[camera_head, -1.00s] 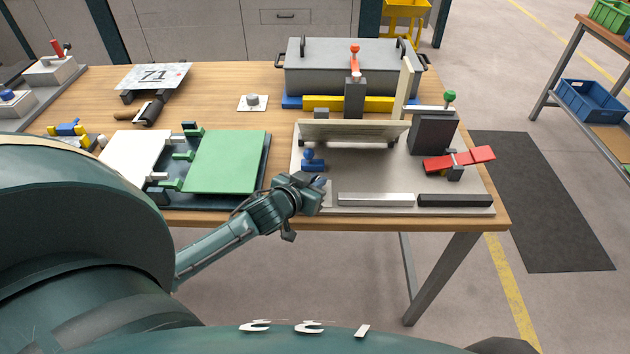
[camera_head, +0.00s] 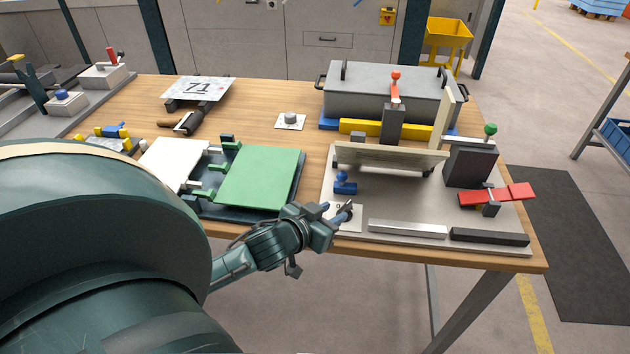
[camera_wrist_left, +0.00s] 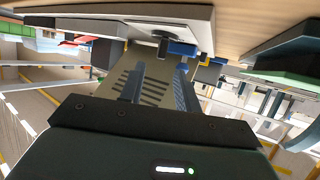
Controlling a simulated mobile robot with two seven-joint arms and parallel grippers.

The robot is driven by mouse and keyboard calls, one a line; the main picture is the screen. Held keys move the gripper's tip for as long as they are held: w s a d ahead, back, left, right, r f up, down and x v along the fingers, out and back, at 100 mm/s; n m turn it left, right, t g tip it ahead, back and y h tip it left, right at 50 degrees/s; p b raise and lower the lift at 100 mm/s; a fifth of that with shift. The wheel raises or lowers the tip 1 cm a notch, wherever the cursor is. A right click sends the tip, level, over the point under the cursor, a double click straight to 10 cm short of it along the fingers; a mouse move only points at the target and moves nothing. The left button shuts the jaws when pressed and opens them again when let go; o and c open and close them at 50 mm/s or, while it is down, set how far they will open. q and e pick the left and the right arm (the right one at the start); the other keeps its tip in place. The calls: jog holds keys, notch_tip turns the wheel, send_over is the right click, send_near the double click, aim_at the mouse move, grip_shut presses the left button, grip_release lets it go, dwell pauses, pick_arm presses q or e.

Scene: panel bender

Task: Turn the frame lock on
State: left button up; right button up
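A small white plate with a dark knob (camera_head: 348,209) lies at the front left corner of the grey fixture base; it looks like the frame lock, but its marks are too small to read. My left gripper (camera_head: 338,213) is at this plate, with its fingertips beside the knob and partly covering it. In the left wrist view the two fingers (camera_wrist_left: 158,88) stand apart with nothing clearly held between them. A dark knob shape (camera_wrist_left: 176,36) shows on a pale surface beyond the fingertips. I cannot tell whether a finger touches the knob. My right gripper is not in view.
A blue clamp (camera_head: 345,185) stands just behind the plate. A tilted pale panel (camera_head: 390,157), a silver bar (camera_head: 407,229) and a red-handled clamp (camera_head: 497,195) share the base. A green panel (camera_head: 260,178) lies to the left. The floor in front is free.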

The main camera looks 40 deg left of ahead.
pick_arm(q)
jog(key=v, duration=0.6)
dwell(0.4)
jog(key=s+d+f+m+g+h, duration=0.1)
jog(key=s+d+f, duration=0.3)
jog(key=d+f, duration=0.3)
jog(key=s+d+f+m+g+h, duration=0.1)
jog(key=s+d+f+g, duration=0.1)
jog(key=s+d+f, duration=0.2)
jog(key=d+f, duration=0.3)
jog(key=f, duration=0.1)
jog(key=shift+s+d+m+g+h, duration=0.3)
jog(key=shift+s+d+m+h, duration=0.1)
